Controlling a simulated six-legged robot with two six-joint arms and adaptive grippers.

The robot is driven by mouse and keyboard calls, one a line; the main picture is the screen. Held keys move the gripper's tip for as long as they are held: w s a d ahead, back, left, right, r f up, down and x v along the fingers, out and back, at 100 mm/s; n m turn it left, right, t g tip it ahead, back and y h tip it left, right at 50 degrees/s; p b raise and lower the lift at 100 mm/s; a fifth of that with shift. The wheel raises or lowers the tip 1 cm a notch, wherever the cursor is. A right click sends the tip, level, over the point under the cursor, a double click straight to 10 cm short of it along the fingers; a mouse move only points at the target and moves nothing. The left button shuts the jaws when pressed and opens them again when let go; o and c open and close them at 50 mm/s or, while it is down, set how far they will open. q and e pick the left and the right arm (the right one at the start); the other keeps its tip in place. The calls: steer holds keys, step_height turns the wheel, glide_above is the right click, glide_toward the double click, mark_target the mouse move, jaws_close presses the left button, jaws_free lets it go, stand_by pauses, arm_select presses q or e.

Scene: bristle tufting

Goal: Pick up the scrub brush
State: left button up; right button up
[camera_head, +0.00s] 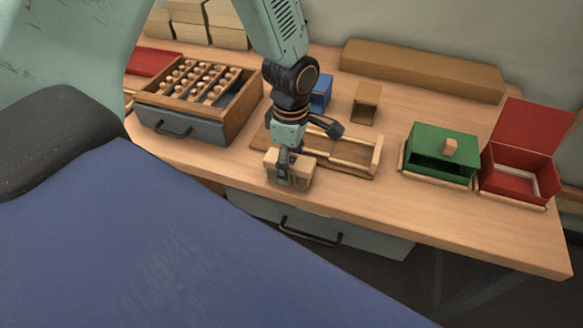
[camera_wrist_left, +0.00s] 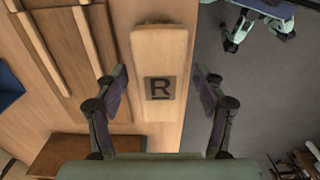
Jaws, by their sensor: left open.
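The scrub brush (camera_head: 304,170) is a pale wooden block near the front edge of the wooden table in the head view. In the left wrist view its long back (camera_wrist_left: 160,48) bears a dark square with the letter R. My left gripper (camera_head: 285,176) points down over it, hiding part of it. In the left wrist view, the open fingers of my left gripper (camera_wrist_left: 159,74) stand on either side of the block, with gaps visible. Whether bristles are underneath is hidden. My right gripper is not in view.
A wooden tray with a raised rail (camera_head: 350,166) lies just behind the brush. A peg rack on a grey drawer box (camera_head: 185,128) stands left. A green box (camera_head: 428,168) and an open red box (camera_head: 508,185) stand right. The table's front edge is close.

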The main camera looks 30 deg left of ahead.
arm_select(q)
steer(key=shift+s+a, duration=0.1)
steer(key=shift+a, duration=0.15)
steer(key=shift+c, duration=1)
steer(key=shift+d, duration=0.25)
steer(key=c, duration=0.5)
steer(key=shift+a, duration=0.15)
steer(key=c, duration=0.6)
steer(key=shift+c, duration=0.2)
steer(key=shift+r, duration=0.3)
step_height(320, 180, up, 10)
steer(key=shift+f+p, duration=0.2)
steer(key=shift+p, duration=0.75)
